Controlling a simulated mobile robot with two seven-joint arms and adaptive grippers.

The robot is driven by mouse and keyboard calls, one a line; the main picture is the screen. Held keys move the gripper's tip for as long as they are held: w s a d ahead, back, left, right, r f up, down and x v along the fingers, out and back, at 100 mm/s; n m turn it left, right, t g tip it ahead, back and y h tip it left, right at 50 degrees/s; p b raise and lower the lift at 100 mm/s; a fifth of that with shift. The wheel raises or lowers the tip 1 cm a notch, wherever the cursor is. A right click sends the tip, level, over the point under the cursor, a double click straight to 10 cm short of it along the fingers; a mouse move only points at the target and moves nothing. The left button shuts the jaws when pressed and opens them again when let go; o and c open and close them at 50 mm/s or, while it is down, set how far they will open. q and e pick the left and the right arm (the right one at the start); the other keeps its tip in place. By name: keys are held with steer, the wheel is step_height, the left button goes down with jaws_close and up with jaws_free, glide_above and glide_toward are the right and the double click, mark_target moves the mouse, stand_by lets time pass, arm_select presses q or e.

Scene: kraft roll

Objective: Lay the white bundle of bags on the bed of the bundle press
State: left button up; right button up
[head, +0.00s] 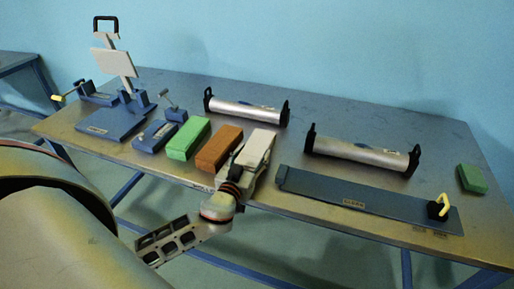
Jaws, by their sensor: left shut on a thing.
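The white bundle of bags (260,143) is at the front middle of the table, to the right of a brown bundle (219,148). My left gripper (241,172) comes in from below and is shut on the white bundle's near end; its fingertips are partly hidden. I cannot tell whether the bundle still touches the table. The likely bundle press (112,122) stands at the table's left end, with a blue base, a raised tilted white plate (113,63) and a black handle on top. My right gripper is not in view.
A green bundle (188,138) and a small blue clamp device (158,134) stand between the brown bundle and the press. Two silver rollers (248,110) lie behind. A long blue sealer-like bar (350,195) with a yellow handle and a green block (471,178) are to the right.

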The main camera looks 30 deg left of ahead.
arm_select(q)
steer(key=shift+w+a+f, duration=0.15)
steer(key=shift+s+f, duration=0.15)
steer(key=shift+s, duration=0.05)
steer(key=o, duration=1.4)
steer(key=shift+c, duration=0.2)
